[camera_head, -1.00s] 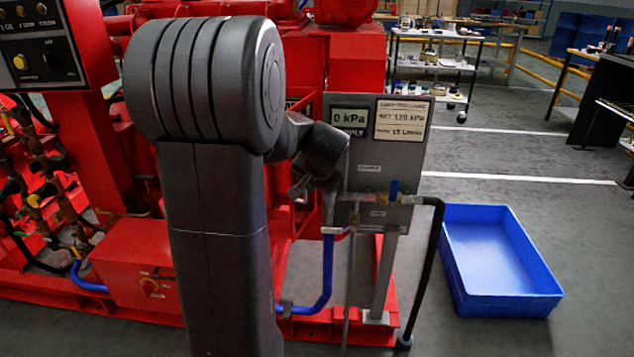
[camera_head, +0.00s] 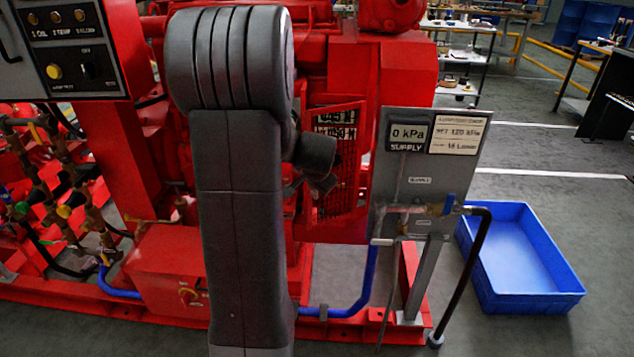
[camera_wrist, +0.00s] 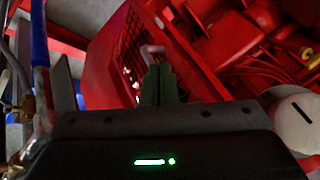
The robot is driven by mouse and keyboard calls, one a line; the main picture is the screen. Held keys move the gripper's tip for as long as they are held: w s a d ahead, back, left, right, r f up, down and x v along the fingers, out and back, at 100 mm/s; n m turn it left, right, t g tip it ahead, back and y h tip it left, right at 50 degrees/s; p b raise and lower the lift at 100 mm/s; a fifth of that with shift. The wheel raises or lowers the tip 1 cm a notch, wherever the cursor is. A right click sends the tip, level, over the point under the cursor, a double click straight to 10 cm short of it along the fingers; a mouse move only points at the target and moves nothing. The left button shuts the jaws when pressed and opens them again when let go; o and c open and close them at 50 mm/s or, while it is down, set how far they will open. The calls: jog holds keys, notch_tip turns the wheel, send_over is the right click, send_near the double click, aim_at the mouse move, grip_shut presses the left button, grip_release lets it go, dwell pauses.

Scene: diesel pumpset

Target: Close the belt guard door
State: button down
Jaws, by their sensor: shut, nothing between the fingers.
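The belt guard door (camera_head: 343,190) is a red-framed panel with dark mesh and white label plates, right of my arm in the head view. My arm hides its left part. In the wrist view the door (camera_wrist: 100,62) stands at a slant, with red machinery open to view on its right, so it looks ajar. A small pale bent bar (camera_wrist: 152,49), perhaps its handle, shows just beyond my fingertips. My gripper (camera_wrist: 158,72) is shut and empty, in front of the mesh; contact cannot be told.
A grey supply panel (camera_head: 420,180) with valve and pipes stands right of the door. A blue hose (camera_head: 370,280) runs below, and also shows in the wrist view (camera_wrist: 39,35). A blue tray (camera_head: 520,255) lies on the floor at right. A control box (camera_head: 75,50) is upper left.

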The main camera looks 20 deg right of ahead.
jog(key=w+a+p, duration=0.1)
jog(key=w+p, duration=0.1)
jog(key=w, duration=0.7)
jog(key=shift+p, duration=0.4)
jog(key=shift+w+a, duration=0.1)
dwell(0.4)
